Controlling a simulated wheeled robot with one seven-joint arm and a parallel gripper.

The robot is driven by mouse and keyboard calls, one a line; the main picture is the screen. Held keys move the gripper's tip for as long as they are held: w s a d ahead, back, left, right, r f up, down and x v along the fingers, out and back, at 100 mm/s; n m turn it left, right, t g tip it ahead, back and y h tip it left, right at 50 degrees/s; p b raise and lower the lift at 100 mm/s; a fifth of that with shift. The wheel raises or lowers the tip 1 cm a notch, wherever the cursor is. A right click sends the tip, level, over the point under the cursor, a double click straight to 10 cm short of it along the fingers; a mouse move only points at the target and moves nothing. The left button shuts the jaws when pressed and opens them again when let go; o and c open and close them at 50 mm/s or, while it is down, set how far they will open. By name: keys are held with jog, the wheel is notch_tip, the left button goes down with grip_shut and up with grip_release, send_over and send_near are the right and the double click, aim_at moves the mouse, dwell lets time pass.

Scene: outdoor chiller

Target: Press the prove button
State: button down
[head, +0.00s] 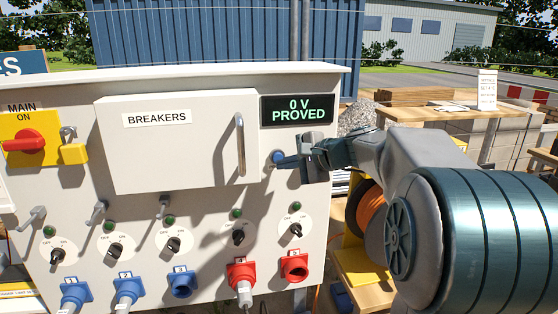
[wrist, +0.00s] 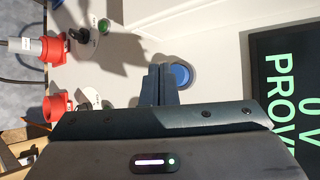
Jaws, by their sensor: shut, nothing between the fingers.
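The prove button is a round blue button (head: 277,156) on the white panel, just below the display (head: 297,109), which reads "0 V PROVED" in green. My gripper (head: 286,163) is shut and empty, with its fingertips at the button from the right. In the wrist view the blue button (wrist: 182,75) shows just right of the shut fingers (wrist: 160,72), which partly cover it. I cannot tell whether the fingertips touch it. The display (wrist: 287,85) appears sideways at the right of the wrist view.
A breakers box (head: 180,150) with a vertical handle (head: 240,144) sticks out left of my gripper. Below are several rotary switches and blue and red sockets, some with plugs. A red main switch (head: 25,141) and yellow padlock (head: 74,153) are at far left.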

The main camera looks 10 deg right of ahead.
jog(key=s+b, duration=0.2)
jog(key=s, duration=0.3)
dwell(0.7)
jog(key=s+a+f+n+g+h, duration=0.2)
jog(key=s+f+n+g, duration=0.15)
jog(key=s+f, duration=0.3)
jog(key=s+a+f+n+g+h, duration=0.25)
jog(key=s+f+n, duration=0.2)
jog(key=s, duration=0.35)
jog(key=s+d+f+n+h, duration=0.3)
jog(key=s+f+n, duration=0.3)
jog(key=s, duration=0.5)
notch_tip(320, 180, down, 2)
jog(key=shift+s+d+f+g+h, duration=0.25)
jog(key=shift+g+h, duration=0.05)
jog(key=shift+h, duration=0.15)
